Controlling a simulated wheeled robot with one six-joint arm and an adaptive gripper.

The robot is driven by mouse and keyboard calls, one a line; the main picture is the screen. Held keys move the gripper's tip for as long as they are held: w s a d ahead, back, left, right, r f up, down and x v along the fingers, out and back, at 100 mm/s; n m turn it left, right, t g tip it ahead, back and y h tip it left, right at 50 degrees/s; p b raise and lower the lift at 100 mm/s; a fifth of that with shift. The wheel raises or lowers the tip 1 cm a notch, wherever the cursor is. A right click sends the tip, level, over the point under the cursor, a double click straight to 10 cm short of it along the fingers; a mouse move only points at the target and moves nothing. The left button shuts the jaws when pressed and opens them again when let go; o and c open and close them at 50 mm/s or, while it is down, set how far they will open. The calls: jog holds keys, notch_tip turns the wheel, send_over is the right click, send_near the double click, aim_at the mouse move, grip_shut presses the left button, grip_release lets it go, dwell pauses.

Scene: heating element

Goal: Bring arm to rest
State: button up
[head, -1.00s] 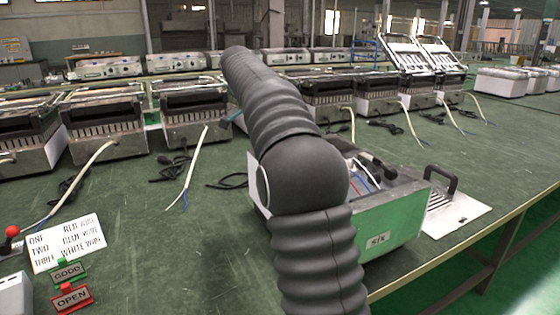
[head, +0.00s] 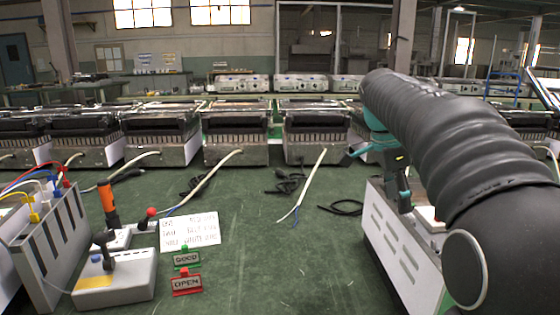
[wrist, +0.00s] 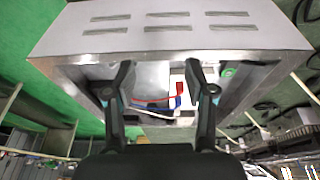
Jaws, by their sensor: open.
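My arm's black ribbed sleeve crosses the right side of the head view. My gripper (head: 398,185) shows partly there, beside the pale slotted panel of an opened heater unit (head: 398,250). In the wrist view my gripper (wrist: 159,75) has its two dark fingers spread apart, with nothing held between them. Beyond them is the open interior of the unit (wrist: 170,42), with red, blue and white wires (wrist: 176,97) inside. I cannot tell whether the fingers touch the unit.
On the green table (head: 260,270) stand a test box with coloured leads (head: 58,235), a grey box with a stick (head: 115,278), a wire-order card (head: 190,233), a GOOD sign (head: 187,259) and an OPEN sign (head: 187,283). A row of heaters (head: 235,140) stands behind.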

jog(key=s+a+f+n+t+y, duration=0.1)
jog(key=s+a+f+n+t, duration=0.1)
jog(key=s+f+n, duration=0.3)
jog(key=s+a+f+n+t+y, duration=0.1)
jog(key=s+a+f+n+t, duration=0.1)
jog(key=s+a+f+n, duration=0.2)
jog(key=s+a+f+n+t+y, duration=0.1)
jog(key=s+a+f+n, duration=0.2)
jog(key=s, duration=1.1)
notch_tip(320, 180, down, 3)
jog(key=n, duration=0.5)
jog(key=shift+s+a+n+t, duration=0.2)
jog(key=shift+a+n+t, duration=0.05)
jog(key=shift+n+t, duration=0.15)
jog(key=shift+f, duration=0.1)
